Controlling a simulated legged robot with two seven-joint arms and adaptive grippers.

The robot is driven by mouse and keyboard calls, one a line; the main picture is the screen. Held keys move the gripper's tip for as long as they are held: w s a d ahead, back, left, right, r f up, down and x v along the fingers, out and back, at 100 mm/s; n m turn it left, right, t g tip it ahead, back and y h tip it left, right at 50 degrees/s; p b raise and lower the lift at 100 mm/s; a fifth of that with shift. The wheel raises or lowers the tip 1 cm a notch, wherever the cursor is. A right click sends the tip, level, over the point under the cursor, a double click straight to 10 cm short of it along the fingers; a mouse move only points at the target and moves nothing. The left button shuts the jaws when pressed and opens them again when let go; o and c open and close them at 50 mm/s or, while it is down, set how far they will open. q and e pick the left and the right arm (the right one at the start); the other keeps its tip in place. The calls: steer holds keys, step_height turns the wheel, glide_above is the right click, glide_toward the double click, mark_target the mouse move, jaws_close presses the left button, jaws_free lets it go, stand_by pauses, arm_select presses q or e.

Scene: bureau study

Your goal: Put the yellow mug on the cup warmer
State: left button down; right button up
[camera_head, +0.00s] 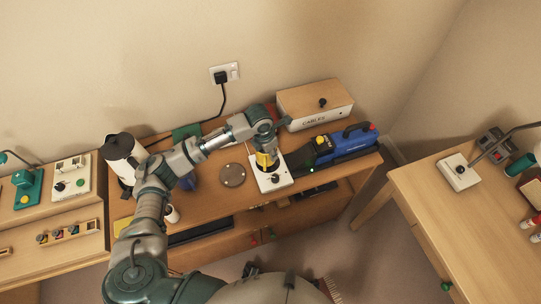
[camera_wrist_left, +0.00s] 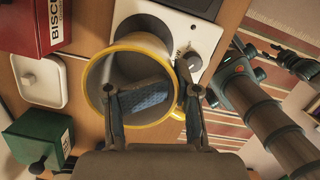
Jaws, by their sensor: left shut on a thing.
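The yellow mug (camera_head: 262,160) hangs upright or nearly so from my left gripper (camera_head: 266,148), over the white cup warmer (camera_head: 275,183). In the left wrist view, I look into the mug (camera_wrist_left: 98,62), grey inside with a yellow rim. My left gripper (camera_wrist_left: 155,115) is shut on its wall, one finger inside and one outside near the handle. The cup warmer (camera_wrist_left: 170,22) shows behind the mug, with its knob beside the rim. Whether the mug touches the warmer I cannot tell.
A blue and black device (camera_head: 345,143) stands close right of the warmer. A box marked CABLES (camera_head: 315,105) is behind it. A round brown coaster (camera_head: 232,175) lies left of the warmer. A white kettle (camera_head: 122,155) stands farther left.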

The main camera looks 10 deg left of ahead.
arm_select(q)
steer(key=shift+w, duration=0.35)
steer(key=shift+d+f, duration=0.15)
steer(key=shift+f, duration=0.1)
steer(key=shift+d+f, duration=0.25)
steer(key=shift+f, duration=0.9)
steer(key=shift+d+f, duration=0.1)
steer(key=shift+f, duration=0.2)
steer(key=c, duration=0.6)
jaws_free()
steer(key=shift+a+f, duration=0.1)
steer(key=shift+a, duration=0.2)
steer(key=shift+c, duration=0.2)
steer(key=shift+a, duration=0.15)
arm_select(e)
steer(key=shift+w+d, duration=0.15)
steer(key=shift+d, duration=0.05)
steer(key=shift+a, duration=0.1)
